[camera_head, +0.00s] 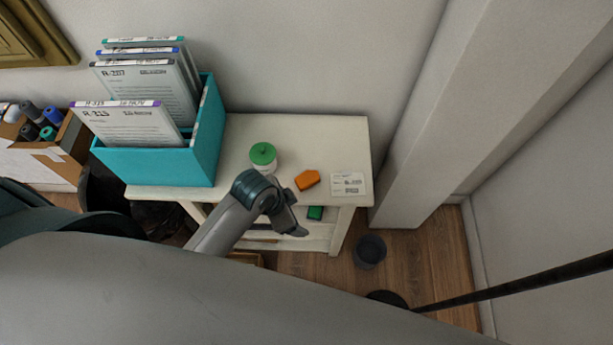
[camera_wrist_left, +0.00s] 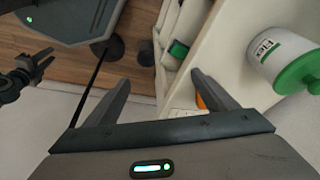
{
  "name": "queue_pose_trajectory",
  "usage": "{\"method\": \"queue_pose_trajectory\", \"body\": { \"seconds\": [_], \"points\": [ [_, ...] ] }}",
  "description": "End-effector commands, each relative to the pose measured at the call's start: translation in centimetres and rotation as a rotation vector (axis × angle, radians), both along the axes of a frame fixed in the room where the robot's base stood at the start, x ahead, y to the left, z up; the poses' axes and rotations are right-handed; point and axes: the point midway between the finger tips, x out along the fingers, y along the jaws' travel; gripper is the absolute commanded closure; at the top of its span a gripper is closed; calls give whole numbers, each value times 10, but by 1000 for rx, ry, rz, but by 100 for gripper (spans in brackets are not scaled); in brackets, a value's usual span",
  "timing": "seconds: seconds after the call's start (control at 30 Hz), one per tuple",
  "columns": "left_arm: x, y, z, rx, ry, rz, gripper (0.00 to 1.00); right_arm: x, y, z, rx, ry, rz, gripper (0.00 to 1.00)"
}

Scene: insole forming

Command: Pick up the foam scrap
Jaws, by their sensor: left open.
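The foam scrap looks to be the small orange block (camera_head: 307,180) lying on the cream table's top, between a white jar with a green lid and a white label card. In the left wrist view the orange piece (camera_wrist_left: 201,101) shows only in part, behind the right-hand finger. My left gripper (camera_head: 297,215) is at the table's front edge, just in front of the orange block and apart from it. In the wrist view its fingers (camera_wrist_left: 160,85) are spread with nothing between them. A dark, jaw-like part at the wrist view's left may be my right gripper (camera_wrist_left: 28,75); its jaws are unclear.
The green-lidded jar (camera_head: 263,157) stands left of the block and the label card (camera_head: 348,184) lies right. A teal file box (camera_head: 208,135) fills the table's left side. A green item (camera_head: 315,212) lies on the lower shelf. A dark cup (camera_head: 370,251) stands on the floor.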

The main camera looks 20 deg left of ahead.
Motion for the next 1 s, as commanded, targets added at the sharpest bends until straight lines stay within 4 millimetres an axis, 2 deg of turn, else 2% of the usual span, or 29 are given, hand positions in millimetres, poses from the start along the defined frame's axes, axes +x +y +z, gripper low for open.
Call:
{"method": "queue_pose_trajectory", "body": {
  "seconds": [0.3, 0.47, 0.7, 1.0],
  "points": [
    [46, -27, 39, 54, -50, -425, 21, 0, 1, 3, 1, 0, 0, 70],
    [67, -34, 63, 109, -70, -693, 21, 0, 1, 4, 1, 0, -1, 70],
    [92, -29, 100, 211, -74, -1081, 21, 0, 2, 7, 2, 0, -1, 70],
    [117, -4, 144, 333, -27, -1499, 21, 0, 2, 9, 2, 0, -1, 70]
  ]
}}
